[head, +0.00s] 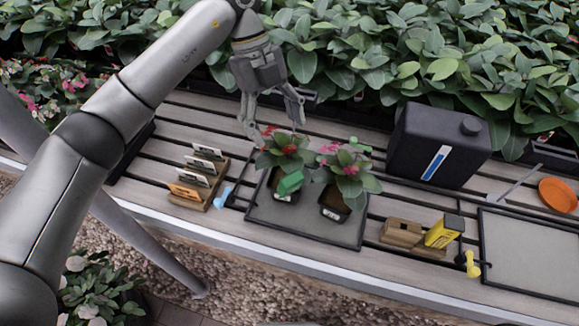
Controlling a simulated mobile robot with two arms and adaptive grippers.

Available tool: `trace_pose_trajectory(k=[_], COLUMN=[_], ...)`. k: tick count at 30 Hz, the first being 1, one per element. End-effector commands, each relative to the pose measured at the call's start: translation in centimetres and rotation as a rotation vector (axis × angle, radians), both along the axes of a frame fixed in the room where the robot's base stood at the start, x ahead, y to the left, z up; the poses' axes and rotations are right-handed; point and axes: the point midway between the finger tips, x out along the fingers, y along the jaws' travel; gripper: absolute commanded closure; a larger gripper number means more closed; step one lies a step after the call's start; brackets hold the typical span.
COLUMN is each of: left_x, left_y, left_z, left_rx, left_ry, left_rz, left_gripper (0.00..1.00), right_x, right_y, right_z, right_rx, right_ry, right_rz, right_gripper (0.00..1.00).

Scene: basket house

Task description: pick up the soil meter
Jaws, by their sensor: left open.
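A green block-headed device (290,182), which looks like the soil meter, is at the front of the left potted plant (286,150). Its lower part is hidden, so I cannot tell how deep it sits. My left gripper (273,122) is open, with its fingers pointing down, above and just behind the red flowers of that plant. It appears apart from the green device and holds nothing. A second potted plant (347,172) with pink flowers stands to the right on the same dark-rimmed tray (262,214). My right gripper is not in view.
A wooden rack with cards (198,178) and a light blue tool (223,197) lie left of the tray. A black canister (437,145), wooden block (401,233), yellow box (444,231), empty grey tray (530,250) and orange dish (558,195) are right. Dense foliage lines the back.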

Motion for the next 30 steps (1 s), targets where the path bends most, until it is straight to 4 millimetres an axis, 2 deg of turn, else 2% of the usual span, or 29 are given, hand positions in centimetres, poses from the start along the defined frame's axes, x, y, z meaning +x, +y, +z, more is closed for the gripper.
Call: trace_pose_trajectory(k=[6,14,24,30], left_x=[-1.2,-1.9,-3.1,-3.2], left_y=[-0.8,-1.3,-2.1,-2.2], left_z=[-3.1,-5.1,-9.1,-9.6], left_rx=[0.0,0.0,-0.001,-0.002], left_ry=[0.006,0.003,0.003,0.0], left_rz=[-0.003,-0.002,-0.001,-0.001], left_gripper=[0.29,0.29,0.29,0.29], right_x=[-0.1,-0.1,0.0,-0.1], right_y=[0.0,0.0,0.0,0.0], right_z=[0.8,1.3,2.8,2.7], right_rx=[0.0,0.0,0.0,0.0], right_ry=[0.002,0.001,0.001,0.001], right_rz=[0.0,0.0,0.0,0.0], right_gripper=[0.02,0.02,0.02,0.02])
